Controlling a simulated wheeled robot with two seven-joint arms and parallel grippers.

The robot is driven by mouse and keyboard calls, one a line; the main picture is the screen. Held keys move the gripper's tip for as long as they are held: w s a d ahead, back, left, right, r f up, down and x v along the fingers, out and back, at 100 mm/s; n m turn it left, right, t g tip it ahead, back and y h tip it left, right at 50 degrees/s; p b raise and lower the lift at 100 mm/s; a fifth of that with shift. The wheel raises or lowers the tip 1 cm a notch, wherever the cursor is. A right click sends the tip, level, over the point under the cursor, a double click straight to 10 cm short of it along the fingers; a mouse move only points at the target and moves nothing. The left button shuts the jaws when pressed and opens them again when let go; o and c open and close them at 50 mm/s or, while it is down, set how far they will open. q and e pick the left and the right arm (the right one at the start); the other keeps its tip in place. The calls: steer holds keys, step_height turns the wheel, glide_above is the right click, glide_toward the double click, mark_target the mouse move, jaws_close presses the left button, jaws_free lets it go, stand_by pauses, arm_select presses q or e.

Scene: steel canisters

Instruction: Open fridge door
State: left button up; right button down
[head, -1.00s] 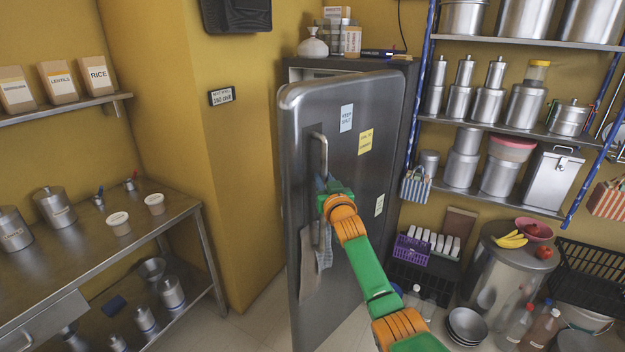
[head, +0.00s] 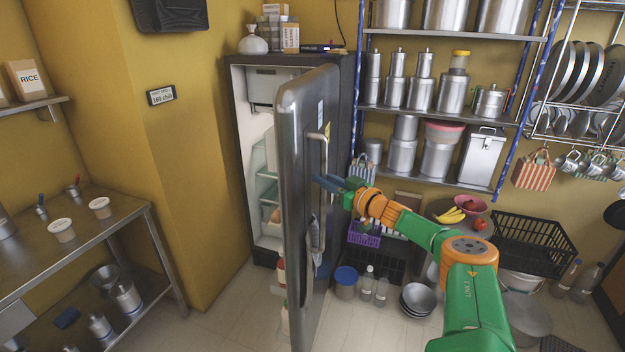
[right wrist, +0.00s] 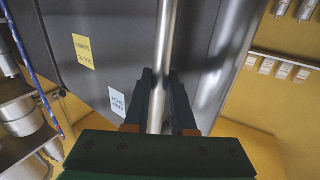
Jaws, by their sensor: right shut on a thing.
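The fridge (head: 240,170) stands against the back wall with its grey door (head: 299,200) swung wide open, seen nearly edge-on. Its lit inside shows a freezer box and shelves with several items. The vertical door handle (head: 323,190) is on the door's outer face. My right gripper (head: 322,181) reaches it from the right. In the right wrist view, the two dark fingers (right wrist: 160,88) are shut around the bar handle (right wrist: 164,55). A cloth (head: 314,235) hangs low on the handle. My left gripper is not in view.
A steel table (head: 75,245) stands at the left. Shelves of steel canisters (head: 440,100) fill the right. Bowls (head: 418,298) and bottles (head: 374,288) stand on the floor right of the door. Floor (head: 215,310) before the fridge is clear.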

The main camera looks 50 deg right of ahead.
steer(key=shift+s+d+r, duration=0.35)
steer(key=shift+s+d, duration=0.15)
steer(key=c, duration=0.8)
jaws_free()
steer(key=shift+o, duration=0.2)
steer(key=shift+d+f, duration=0.15)
steer(key=shift+f, duration=0.1)
steer(key=s+b, duration=0.4)
steer(key=s, duration=0.3)
steer(key=shift+a, duration=0.25)
